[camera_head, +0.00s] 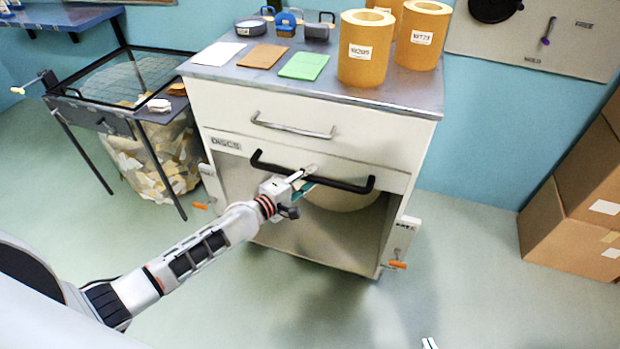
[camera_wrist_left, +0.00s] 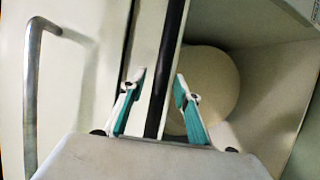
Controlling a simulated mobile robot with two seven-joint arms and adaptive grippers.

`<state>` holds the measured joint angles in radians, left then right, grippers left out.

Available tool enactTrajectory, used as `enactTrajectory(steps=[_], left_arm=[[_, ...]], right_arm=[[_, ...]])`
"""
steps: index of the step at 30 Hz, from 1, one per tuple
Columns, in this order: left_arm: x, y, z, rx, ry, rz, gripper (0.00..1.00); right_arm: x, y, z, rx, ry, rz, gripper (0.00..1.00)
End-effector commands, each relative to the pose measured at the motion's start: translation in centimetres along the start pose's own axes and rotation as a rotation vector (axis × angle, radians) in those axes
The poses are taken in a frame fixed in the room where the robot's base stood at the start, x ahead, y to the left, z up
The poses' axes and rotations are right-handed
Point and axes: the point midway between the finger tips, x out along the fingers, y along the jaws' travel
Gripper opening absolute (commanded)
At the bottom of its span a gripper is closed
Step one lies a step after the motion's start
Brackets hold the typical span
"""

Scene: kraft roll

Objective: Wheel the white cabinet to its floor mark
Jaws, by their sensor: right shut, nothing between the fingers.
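The white cabinet (camera_head: 310,125) stands in the middle of the head view, with a grey top, a drawer with a metal handle and an open lower bay. A black bar handle (camera_head: 310,172) runs across its front below the drawer. My left gripper (camera_head: 304,176) is at this bar. In the left wrist view, its teal-lined fingers (camera_wrist_left: 160,100) are open on either side of the black bar (camera_wrist_left: 164,70), with gaps visible. Only a small tip of my right gripper (camera_head: 429,343) shows at the bottom edge; it is shut and empty, away from the cabinet. No floor mark shows.
Orange-brown rolls (camera_head: 365,50), a green card (camera_head: 304,66) and small containers stand on the cabinet top. Orange levers (camera_head: 397,265) show low at its sides. A black-framed stand (camera_head: 110,120) with a filled bag is at left, cardboard boxes (camera_head: 570,190) at right. Front floor is clear.

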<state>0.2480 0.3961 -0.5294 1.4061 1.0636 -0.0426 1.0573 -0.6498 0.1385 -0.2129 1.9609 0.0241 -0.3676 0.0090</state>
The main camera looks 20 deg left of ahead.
Motion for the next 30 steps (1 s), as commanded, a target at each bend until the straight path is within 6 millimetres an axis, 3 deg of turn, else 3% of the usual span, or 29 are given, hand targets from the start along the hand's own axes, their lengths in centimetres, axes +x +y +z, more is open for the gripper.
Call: enactTrajectory(steps=[3, 7, 20, 30], left_arm=[[0.0, 0.0, 0.0, 0.000, 0.000, 0.000, 0.32], [0.0, 0.0, 0.0, 0.000, 0.000, 0.000, 0.00], [-0.8, -0.1, 0.3, 0.000, -0.001, -0.002, 0.00], [-5.0, -1.1, 2.1, 0.001, -0.003, -0.007, 0.00]], right_arm=[[0.0, 0.1, -0.1, -0.001, 0.001, 0.001, 0.00], [0.0, 0.1, -0.1, -0.001, 0.001, 0.001, 0.00], [-0.2, 0.2, -0.6, -0.002, 0.005, 0.002, 0.00], [-1.2, 0.7, -3.1, -0.006, 0.022, 0.007, 0.00]])
